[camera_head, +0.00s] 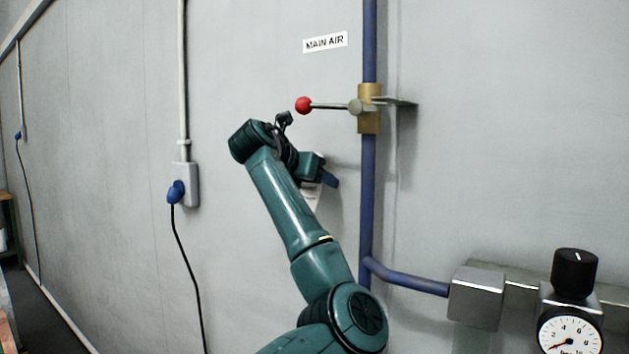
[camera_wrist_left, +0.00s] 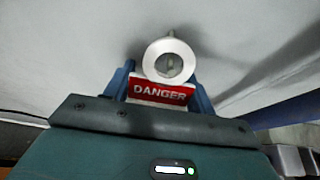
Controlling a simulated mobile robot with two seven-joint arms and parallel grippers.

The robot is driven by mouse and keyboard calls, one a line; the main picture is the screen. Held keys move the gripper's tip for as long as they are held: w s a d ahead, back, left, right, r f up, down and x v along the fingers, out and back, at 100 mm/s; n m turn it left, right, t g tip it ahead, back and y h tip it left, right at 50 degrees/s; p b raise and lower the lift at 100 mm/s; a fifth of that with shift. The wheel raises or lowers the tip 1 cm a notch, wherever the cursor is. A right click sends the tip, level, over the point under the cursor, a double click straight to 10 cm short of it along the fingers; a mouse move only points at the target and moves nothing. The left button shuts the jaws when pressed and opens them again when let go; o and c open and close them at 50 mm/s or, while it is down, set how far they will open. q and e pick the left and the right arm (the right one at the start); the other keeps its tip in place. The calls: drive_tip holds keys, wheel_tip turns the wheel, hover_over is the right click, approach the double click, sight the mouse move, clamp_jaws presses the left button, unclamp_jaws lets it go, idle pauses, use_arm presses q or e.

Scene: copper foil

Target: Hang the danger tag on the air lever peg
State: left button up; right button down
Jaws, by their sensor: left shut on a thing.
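The danger tag (camera_wrist_left: 162,93) has a red band with white lettering and a white ring at its top. My left gripper (camera_wrist_left: 161,95) is shut on it, with blue fingers at both sides. In the head view, my left gripper (camera_head: 330,180) is below the air lever, left of the blue pipe. The white lower part of the tag (camera_head: 311,196) hangs below the gripper, partly hidden by my arm. The air lever (camera_head: 328,106) has a red ball end and points left from a brass valve. A thin pale shape shows through the ring; I cannot tell if it is the peg. My right gripper is out of view.
A vertical blue pipe (camera_head: 368,200) carries the brass valve (camera_head: 369,122), with a grey metal plate (camera_head: 395,101) at its right. A MAIN AIR label (camera_head: 325,42) is above. A pressure gauge (camera_head: 569,336) is at lower right, and a blue plug (camera_head: 176,192) is at left.

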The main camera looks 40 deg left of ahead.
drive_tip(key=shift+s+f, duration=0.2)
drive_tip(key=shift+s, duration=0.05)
use_arm(q)
drive_tip(key=o, duration=1.1)
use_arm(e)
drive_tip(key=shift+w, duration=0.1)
use_arm(q)
drive_tip(key=shift+s, duration=0.1)
drive_tip(key=shift+s+r, duration=0.15)
drive_tip(key=shift+s, duration=0.1)
drive_tip(key=b+v, duration=0.4)
drive_tip(key=v, duration=0.8)
drive_tip(key=shift+s+d+r, duration=0.1)
drive_tip(key=shift+s+r, duration=0.05)
drive_tip(key=shift+s, duration=0.1)
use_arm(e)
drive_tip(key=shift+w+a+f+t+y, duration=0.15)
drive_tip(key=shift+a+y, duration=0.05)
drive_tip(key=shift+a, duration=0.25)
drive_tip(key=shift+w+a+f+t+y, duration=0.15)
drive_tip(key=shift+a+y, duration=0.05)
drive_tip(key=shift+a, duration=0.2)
